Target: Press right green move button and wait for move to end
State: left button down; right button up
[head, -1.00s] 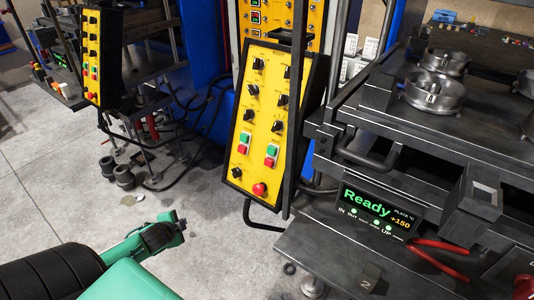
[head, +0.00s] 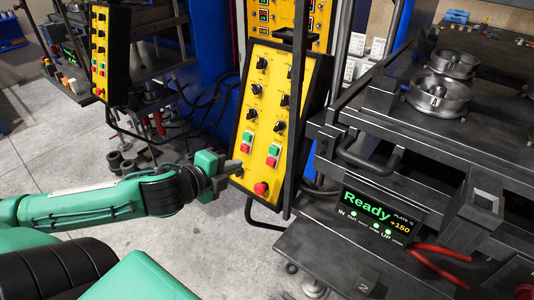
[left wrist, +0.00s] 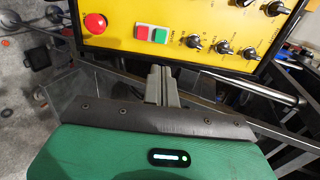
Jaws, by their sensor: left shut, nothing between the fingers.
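The tilted yellow control panel (head: 262,110) stands in the middle of the head view. Its right green button (head: 274,149) sits directly above a red button (head: 271,161), and also shows in the left wrist view (left wrist: 159,35). The left green button (head: 247,136) is in the other column. My left gripper (head: 236,167) is shut and empty, near the panel's lower left edge and below the button pairs. In the left wrist view, its closed fingers (left wrist: 162,84) point toward the panel, below the button pair. Contact with the panel cannot be told. My right gripper is out of view.
A red mushroom button (head: 261,188) sits low on the panel, close to my left gripper. A dark upright bar (head: 297,100) runs along the panel's right side. The press display (head: 378,212) reads Ready and +150. Metal moulds (head: 439,97) rest on the press at right.

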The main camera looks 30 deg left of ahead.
pick_arm(q)
jog(key=shift+w+f, duration=0.1)
send_near(273, 151)
jog(key=p+x, duration=0.1)
jog(key=x, duration=0.4)
jog(key=shift+w+f, duration=0.1)
jog(key=shift+w, duration=0.3)
jog(key=shift+w+f, duration=0.3)
jog(key=shift+w, duration=0.15)
dwell(0.6)
